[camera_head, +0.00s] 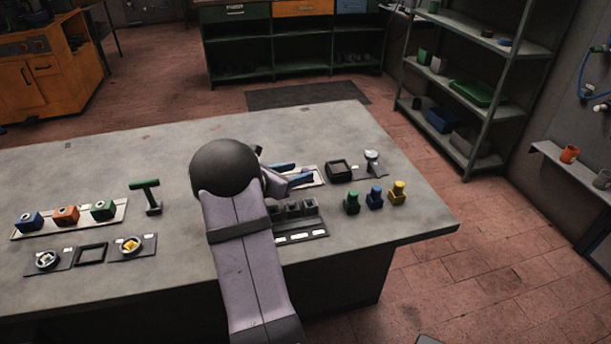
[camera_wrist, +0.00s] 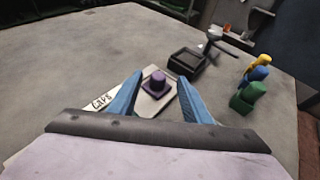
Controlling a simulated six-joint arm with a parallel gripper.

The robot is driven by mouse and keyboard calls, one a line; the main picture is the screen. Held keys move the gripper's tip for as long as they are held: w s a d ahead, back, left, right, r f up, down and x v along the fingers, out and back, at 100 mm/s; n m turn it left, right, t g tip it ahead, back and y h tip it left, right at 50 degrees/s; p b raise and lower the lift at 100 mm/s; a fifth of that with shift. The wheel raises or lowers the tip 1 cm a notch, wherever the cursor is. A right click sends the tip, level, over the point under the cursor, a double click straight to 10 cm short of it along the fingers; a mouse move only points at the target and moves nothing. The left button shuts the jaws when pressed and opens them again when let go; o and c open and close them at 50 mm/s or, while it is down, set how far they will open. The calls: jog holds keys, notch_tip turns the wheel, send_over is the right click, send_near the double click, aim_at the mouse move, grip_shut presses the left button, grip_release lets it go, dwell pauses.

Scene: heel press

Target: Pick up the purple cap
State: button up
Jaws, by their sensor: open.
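The purple cap (camera_wrist: 157,82) stands upright on a pale tray marked CAPS (camera_wrist: 153,105), in the middle of the wrist view. It has a square base and a round knob. My gripper (camera_wrist: 161,74) is open, with one blue finger to the left of the cap and one to the right in this view. Nothing is between the fingers in their grip. I cannot tell how far above the tray they are. In the head view my gripper (camera_head: 304,173) hangs over the tray (camera_head: 316,171), and I cannot make out the cap there.
A dark square box (camera_head: 339,170) stands just beyond the tray. Green (camera_head: 352,201), blue (camera_head: 374,196) and yellow (camera_head: 397,193) pieces stand to the right. A dark block with slots (camera_head: 302,228) lies nearer.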

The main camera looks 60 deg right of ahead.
aim_at(304, 171)
jog(key=shift+p+x, duration=0.45)
jog(key=shift+x, duration=2.05)
jog(key=shift+w+f, duration=0.1)
grip_shut()
